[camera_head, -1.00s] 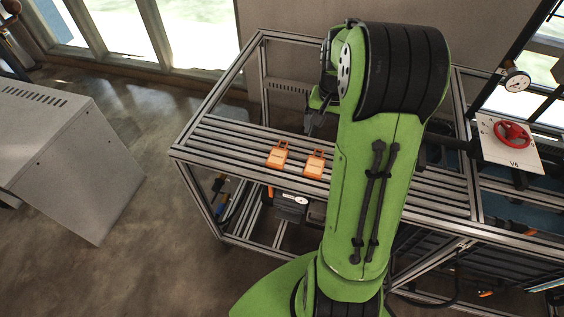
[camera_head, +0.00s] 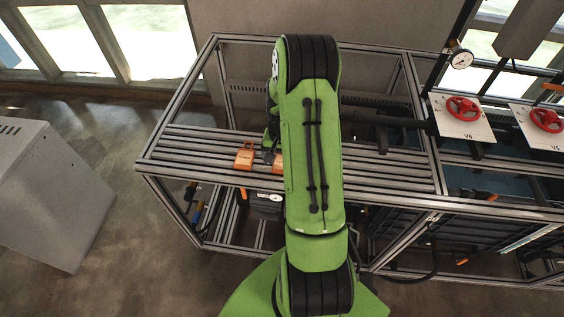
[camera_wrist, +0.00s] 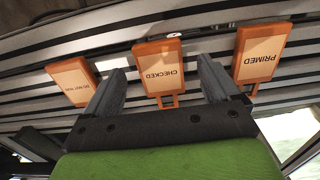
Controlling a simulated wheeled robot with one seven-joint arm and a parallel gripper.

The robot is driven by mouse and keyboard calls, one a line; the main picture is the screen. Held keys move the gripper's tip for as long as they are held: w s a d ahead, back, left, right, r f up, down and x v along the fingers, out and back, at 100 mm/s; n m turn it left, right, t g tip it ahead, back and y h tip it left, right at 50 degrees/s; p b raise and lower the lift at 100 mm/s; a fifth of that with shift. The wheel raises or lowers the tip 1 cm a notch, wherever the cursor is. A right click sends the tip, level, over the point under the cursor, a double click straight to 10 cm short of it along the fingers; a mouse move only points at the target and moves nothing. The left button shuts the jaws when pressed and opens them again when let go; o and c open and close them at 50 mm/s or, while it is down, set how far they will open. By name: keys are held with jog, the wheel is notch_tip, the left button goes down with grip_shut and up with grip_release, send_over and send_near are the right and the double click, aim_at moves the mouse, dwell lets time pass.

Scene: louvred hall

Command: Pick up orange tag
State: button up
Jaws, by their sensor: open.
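In the wrist view are three orange tags with pale labels on the slatted bench: one at left (camera_wrist: 72,80) with small print, one reading CHECKED (camera_wrist: 160,70) in the middle, and one reading PRIMED (camera_wrist: 260,55) at right. My gripper (camera_wrist: 161,65) is open and empty. Its two dark fingers appear either side of the CHECKED tag in the picture; I cannot tell the height gap. In the head view one orange tag (camera_head: 244,156) lies clear and another (camera_head: 277,163) is partly covered by my arm. The third is hidden there.
The slatted metal bench (camera_head: 190,150) has bare slats left of the tags. Its frame posts rise at the back. Panels with red valve wheels (camera_head: 462,108) and a gauge (camera_head: 461,59) stand at right. A grey cabinet (camera_head: 50,195) stands apart at left.

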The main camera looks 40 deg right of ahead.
jog(key=shift+w+d+f, duration=0.1)
jog(key=shift+f, duration=0.75)
jog(key=shift+r, duration=0.15)
jog(key=c, duration=1.1)
